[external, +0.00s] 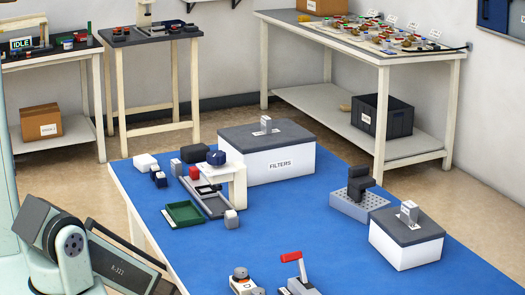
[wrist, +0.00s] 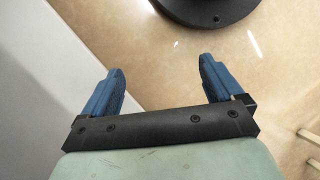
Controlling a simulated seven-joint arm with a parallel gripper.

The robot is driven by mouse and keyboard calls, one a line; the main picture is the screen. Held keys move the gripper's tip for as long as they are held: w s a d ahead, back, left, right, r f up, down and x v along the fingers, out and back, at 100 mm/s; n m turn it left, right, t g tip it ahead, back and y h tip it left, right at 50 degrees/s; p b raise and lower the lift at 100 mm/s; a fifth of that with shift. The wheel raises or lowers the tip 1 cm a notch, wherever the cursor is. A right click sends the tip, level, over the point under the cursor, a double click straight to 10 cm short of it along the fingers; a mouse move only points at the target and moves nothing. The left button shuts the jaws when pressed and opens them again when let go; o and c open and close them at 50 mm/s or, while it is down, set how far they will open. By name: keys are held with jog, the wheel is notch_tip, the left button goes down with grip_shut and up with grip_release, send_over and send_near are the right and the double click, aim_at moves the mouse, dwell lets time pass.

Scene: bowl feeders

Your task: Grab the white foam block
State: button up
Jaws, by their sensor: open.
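A white block (external: 145,161) with soft edges, which looks like the foam block, sits at the far left corner of the blue table (external: 330,225) in the external view. Small dark and grey items stand just right of it. My gripper (wrist: 162,66) shows in the wrist view, with its two blue fingers wide apart and nothing between them. It hangs over tan floor, away from the table top. The white block is not in the wrist view. In the external view my arm is at the lower left, and my fingers cannot be made out there.
A large FILTERS box (external: 267,165) stands behind. A red-handled clamp (external: 292,258) is at the front. The table's middle is clear.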

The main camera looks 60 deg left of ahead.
jog(key=w+a+n+t+y, duration=0.25)
jog(key=a+n, duration=0.25)
jog(key=a, duration=2.5)
jog(key=s+a+r+n+y, duration=0.1)
jog(key=s+a+r, duration=0.2)
jog(key=a+r, duration=0.35)
jog(key=s+a+r+n+y, duration=0.1)
jog(key=s+a+r+y, duration=0.2)
jog(key=a, duration=0.7)
jog(key=s+a+r+n, duration=0.1)
jog(key=s+a+r, duration=0.35)
jog(key=a, duration=0.45)
jog(key=s+a+r+n, duration=0.2)
jog(key=s+a+r, duration=0.1)
jog(key=r, duration=0.5)
notch_tip(320, 180, up, 37)
jog(key=m+t+h, duration=0.2)
jog(key=m+h, duration=0.1)
send_over(145, 158)
jog(key=shift+g, duration=0.25)
jog(key=f, duration=1.3)
jog(key=shift+d+f, duration=0.15)
jog(key=shift+d, duration=0.05)
